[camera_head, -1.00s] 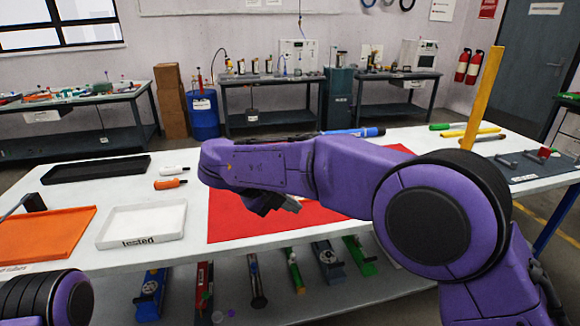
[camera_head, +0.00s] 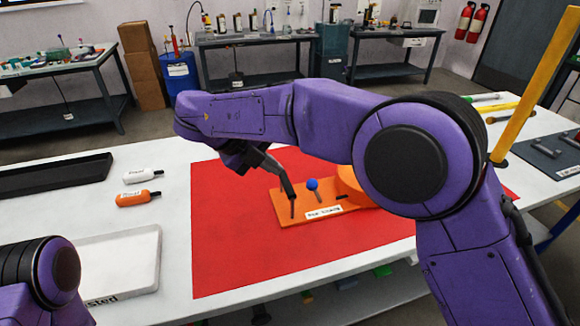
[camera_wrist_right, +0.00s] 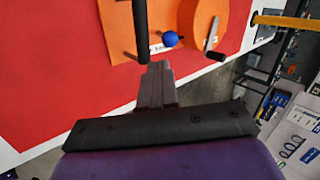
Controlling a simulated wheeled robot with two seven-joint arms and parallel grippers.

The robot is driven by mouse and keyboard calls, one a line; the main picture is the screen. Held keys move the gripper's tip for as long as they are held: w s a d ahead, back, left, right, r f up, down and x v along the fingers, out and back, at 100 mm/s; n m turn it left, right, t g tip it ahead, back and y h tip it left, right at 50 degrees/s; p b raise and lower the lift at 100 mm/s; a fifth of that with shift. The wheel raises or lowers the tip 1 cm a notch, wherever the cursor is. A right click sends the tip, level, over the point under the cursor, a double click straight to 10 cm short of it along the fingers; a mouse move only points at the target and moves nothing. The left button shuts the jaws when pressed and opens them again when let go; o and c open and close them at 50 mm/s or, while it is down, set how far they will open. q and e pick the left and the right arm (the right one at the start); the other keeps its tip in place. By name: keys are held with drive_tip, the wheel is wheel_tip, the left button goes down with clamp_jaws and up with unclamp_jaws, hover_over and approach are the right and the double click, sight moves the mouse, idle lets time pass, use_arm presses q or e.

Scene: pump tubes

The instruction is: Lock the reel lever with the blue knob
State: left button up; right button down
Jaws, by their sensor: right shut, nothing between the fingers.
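An orange reel fixture with a flat base (camera_head: 325,196) and a white label lies on the red mat. Its round reel (camera_head: 349,182) is mostly hidden behind my right arm in the head view. A blue knob (camera_head: 312,184) stands on the base, left of the reel; it also shows in the right wrist view (camera_wrist_right: 170,39). That view shows the reel (camera_wrist_right: 198,18) with a grey lever and dark handle (camera_wrist_right: 215,55). My right gripper (camera_head: 292,208) is shut and empty, pointing down just left of the knob; contact cannot be told. My left gripper is out of view.
The red mat (camera_head: 235,235) is clear left of the fixture. A white tray (camera_head: 120,265), a black tray (camera_head: 55,180) and two small bottles (camera_head: 135,198) lie further left. A yellow post (camera_head: 535,80) rises at the right.

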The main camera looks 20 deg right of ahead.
drive_tip(key=shift+s, duration=0.6)
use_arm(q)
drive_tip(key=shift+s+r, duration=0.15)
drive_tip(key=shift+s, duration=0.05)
use_arm(e)
approach(315, 193)
drive_tip(key=x, duration=0.3)
drive_tip(key=shift+w+a+f, duration=0.1)
drive_tip(key=shift+w+a, duration=0.1)
